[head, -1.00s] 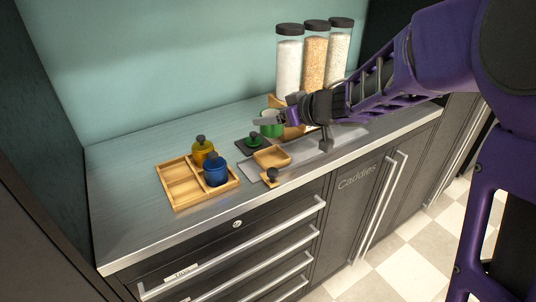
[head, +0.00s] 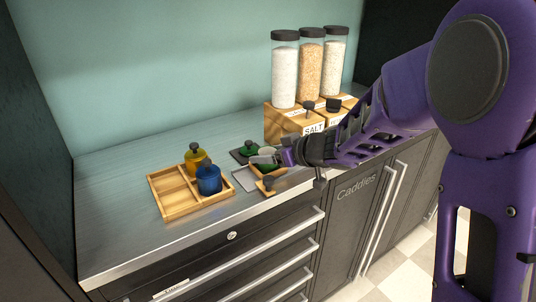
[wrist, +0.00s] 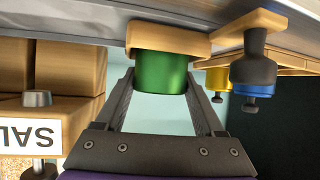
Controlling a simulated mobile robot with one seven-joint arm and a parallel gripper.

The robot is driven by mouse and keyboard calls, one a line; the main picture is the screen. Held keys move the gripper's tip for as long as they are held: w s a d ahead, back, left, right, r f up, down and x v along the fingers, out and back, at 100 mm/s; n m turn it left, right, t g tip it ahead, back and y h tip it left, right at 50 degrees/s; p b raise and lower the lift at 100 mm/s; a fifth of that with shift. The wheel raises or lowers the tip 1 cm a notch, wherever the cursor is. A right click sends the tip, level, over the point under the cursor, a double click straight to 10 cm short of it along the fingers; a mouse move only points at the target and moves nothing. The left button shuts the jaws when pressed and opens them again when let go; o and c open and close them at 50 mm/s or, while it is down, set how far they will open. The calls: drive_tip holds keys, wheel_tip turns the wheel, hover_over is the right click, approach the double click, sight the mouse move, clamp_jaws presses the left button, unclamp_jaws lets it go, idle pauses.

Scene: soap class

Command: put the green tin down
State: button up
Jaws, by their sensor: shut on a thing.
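The green tin (head: 267,152) shows only in small part in the head view, at the tips of my gripper (head: 280,158). In the wrist view, which is upside down, the green tin (wrist: 160,74) sits between the two fingers of my gripper (wrist: 163,88), which is shut on it. A shallow wooden dish (wrist: 168,40) overlaps the tin's lower end there; I cannot tell whether the tin rests in it or touches the counter. The dish (head: 268,173) is partly hidden by my gripper in the head view.
A green lid with a dark knob (head: 247,147) lies behind the tin. A wooden tray (head: 177,208) with a yellow tin (head: 194,161) and a blue tin (head: 209,180) stands to the left. A dark-knobbed wooden piece (head: 268,185) lies in front. Jars (head: 285,75) on wooden boxes stand behind.

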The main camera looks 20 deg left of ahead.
drive_tip(key=o, duration=1.6)
drive_tip(key=shift+r, duration=0.15)
drive_tip(key=p+v, duration=0.3)
drive_tip(key=v, duration=0.9)
drive_tip(key=shift+d, duration=0.1)
